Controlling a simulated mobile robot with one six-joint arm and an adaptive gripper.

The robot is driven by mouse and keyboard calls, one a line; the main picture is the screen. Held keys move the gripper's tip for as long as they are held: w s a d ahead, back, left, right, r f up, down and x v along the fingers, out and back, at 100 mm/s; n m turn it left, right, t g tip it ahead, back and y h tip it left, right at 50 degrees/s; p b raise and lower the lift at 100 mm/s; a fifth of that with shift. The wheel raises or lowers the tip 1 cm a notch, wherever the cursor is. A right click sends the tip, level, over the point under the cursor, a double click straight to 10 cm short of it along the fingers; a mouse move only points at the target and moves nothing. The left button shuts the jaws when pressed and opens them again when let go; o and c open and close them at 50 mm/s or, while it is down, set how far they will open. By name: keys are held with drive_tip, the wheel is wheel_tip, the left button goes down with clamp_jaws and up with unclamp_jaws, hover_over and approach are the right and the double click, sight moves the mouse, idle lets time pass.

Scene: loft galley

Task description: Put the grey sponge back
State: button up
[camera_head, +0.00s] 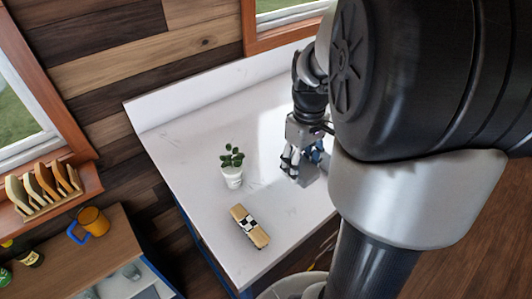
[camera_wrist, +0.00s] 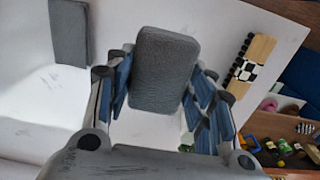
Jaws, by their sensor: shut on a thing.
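The grey sponge (camera_wrist: 165,70) is a rounded, textured block in the wrist view. It sits between the blue-padded fingers of my gripper (camera_wrist: 160,98), which is shut on it. In the head view my gripper (camera_head: 292,168) is low over the white counter, with a grey patch (camera_head: 309,174) beside its fingers. I cannot tell whether that patch is the sponge or another thing. A second flat grey block (camera_wrist: 69,32) shows at the upper left of the wrist view, apart from the sponge. Whether the held sponge touches the counter is unclear.
An orange mug (camera_head: 94,220) stands on the wooden unit at left. Small items (camera_wrist: 284,146) lie below the counter's edge. The counter's back left is clear.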

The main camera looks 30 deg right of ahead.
sight(296, 196)
wheel_tip(296, 196, down, 11)
drive_tip(key=b, duration=0.2)
drive_tip(key=shift+w+d+r+b, duration=0.1)
drive_tip(key=shift+r+b, duration=0.05)
drive_tip(key=shift+b, duration=0.25)
drive_tip(key=shift+r, duration=0.1)
drive_tip(key=o, duration=0.9)
drive_tip(key=shift+o, duration=0.2)
wheel_tip(296, 196, up, 12)
drive_tip(key=p, duration=0.3)
drive_tip(key=shift+p, duration=0.4)
